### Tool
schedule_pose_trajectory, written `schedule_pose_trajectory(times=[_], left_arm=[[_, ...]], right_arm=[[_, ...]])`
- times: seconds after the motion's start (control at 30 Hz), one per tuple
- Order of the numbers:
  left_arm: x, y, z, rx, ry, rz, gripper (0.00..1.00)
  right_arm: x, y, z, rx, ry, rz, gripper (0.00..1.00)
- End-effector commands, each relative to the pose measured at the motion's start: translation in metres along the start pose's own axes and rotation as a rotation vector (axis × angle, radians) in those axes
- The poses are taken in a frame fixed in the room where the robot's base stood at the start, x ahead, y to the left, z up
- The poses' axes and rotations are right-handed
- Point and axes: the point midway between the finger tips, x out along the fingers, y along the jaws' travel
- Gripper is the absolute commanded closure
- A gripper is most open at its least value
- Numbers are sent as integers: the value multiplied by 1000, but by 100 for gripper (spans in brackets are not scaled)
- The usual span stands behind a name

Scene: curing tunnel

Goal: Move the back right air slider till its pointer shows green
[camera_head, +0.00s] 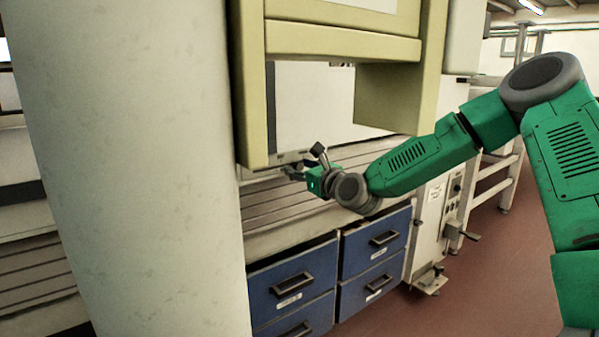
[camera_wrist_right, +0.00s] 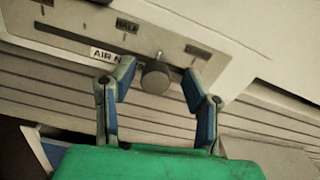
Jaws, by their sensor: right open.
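The air slider shows in the right wrist view as a round dark grey knob (camera_wrist_right: 155,78) under a pale panel. A thin pointer (camera_wrist_right: 159,56) rises from it over a dark slot (camera_wrist_right: 85,38). My right gripper (camera_wrist_right: 159,69) is open, with one finger on each side of the knob; I cannot tell whether either touches it. In the head view my right gripper (camera_head: 299,174) reaches under the yellow-framed housing, and the knob cannot be made out there. No green mark is visible by the pointer. My left gripper is not in view.
A label beginning "AIR" (camera_wrist_right: 106,55) sits left of the knob, and a "HALF" mark (camera_wrist_right: 127,25) is above the slot. Blue drawers (camera_head: 292,284) stand below. A thick pale column (camera_head: 140,170) fills the left of the head view. The yellow frame (camera_head: 340,42) overhangs my right gripper.

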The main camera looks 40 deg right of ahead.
Motion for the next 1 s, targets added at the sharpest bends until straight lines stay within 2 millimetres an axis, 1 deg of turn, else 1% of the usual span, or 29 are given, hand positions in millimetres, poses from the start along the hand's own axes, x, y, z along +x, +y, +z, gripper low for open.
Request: schedule_pose_trajectory(times=[0.2,0.23,0.27,0.3,0.33,0.37,0.53,0.7,0.8,1.0], left_arm=[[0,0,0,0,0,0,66],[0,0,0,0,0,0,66],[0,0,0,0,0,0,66],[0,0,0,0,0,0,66],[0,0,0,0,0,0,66],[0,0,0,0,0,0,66],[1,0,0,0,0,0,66],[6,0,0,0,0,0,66],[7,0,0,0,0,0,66],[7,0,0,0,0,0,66]], right_arm=[[0,2,2,-2,-1,1,58],[0,2,2,-2,-1,1,62],[0,2,2,-2,-1,1,72],[0,2,1,-1,-1,1,86],[0,1,1,-1,-1,1,97],[0,1,1,0,0,1,100],[0,3,0,2,0,2,100],[0,28,2,4,1,4,100],[-1,36,3,1,4,4,100],[-1,36,3,-1,7,3,100]])
